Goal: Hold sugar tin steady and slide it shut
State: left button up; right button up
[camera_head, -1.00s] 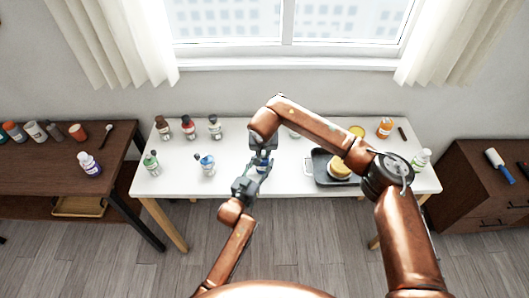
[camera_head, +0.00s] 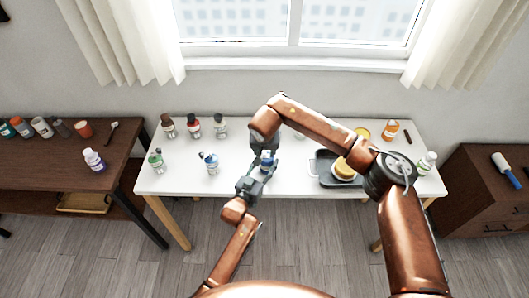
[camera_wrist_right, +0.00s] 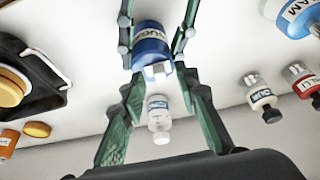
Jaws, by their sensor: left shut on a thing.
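The sugar tin (camera_wrist_right: 150,42) is blue with a pale label and a white piece on the end facing the right wrist camera. In the head view the blue tin (camera_head: 267,161) is small and partly covered, near the table's front edge. My left gripper (camera_head: 263,168) is shut on it, with its fingers along both sides at the top of the wrist view. My right gripper (camera_wrist_right: 158,78) is open, its green fingers apart on either side of the tin's white-piece end. In the head view the right wrist hides most of the right gripper. I cannot tell whether its fingertips touch the tin.
A white table (camera_head: 290,185) carries several bottles at left and a dark tray (camera_head: 325,170) with a yellow-topped item at right. A pale shaker (camera_wrist_right: 158,120) shows between my right fingers.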

jog(key=v, duration=1.1)
jog(key=shift+r, duration=0.15)
jog(key=shift+s, duration=0.1)
pick_arm(q)
jog(key=o, duration=1.3)
